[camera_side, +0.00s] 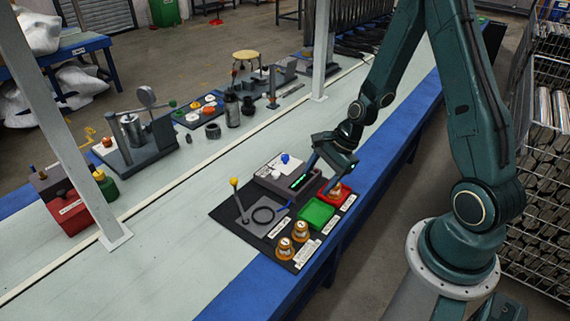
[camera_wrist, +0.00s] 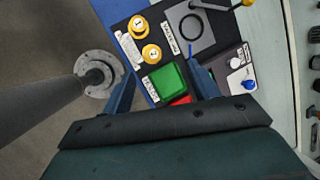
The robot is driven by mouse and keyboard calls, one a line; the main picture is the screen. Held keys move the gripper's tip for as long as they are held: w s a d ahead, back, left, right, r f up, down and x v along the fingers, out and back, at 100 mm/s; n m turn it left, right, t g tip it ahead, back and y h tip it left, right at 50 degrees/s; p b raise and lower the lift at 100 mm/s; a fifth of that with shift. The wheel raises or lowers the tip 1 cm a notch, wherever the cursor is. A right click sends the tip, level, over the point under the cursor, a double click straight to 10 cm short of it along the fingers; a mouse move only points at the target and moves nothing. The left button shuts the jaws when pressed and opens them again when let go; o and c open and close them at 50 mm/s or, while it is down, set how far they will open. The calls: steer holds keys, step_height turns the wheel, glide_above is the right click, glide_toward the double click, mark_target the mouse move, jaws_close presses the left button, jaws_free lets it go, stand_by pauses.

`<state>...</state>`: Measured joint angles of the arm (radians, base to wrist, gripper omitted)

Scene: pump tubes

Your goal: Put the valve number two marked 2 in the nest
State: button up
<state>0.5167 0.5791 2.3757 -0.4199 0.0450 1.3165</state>
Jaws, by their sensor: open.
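Two amber valves with pale marked tops stand upright on the black mat, one at the front corner (camera_side: 284,248) and one beside it (camera_side: 300,231). They also show in the wrist view, one (camera_wrist: 140,27) above the other (camera_wrist: 151,53). The marks are too small to tell which is number 2. A similar amber piece (camera_side: 337,188) sits in the red tray. The nest appears to be the grey plate with a black ring (camera_side: 263,215), empty, beside a yellow-knobbed lever (camera_side: 234,182). My gripper (camera_side: 328,174) is open and empty, above the red and green trays.
The green tray (camera_side: 316,213) is empty; the red tray (camera_side: 325,195) lies beside it. White label cards lie on the mat.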

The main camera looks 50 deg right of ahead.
mark_target(302, 224)
step_height(302, 224, down, 9)
steer(key=s+d+m, duration=0.1)
steer(key=m, duration=0.5)
steer(key=shift+s+d+m+t+y, duration=0.2)
steer(key=shift+m+t+y, duration=0.1)
steer(key=shift+y, duration=0.1)
steer(key=shift+x, duration=4.3)
steer(key=shift+x, duration=2.6)
steer(key=shift+w, duration=0.1)
jaws_close()
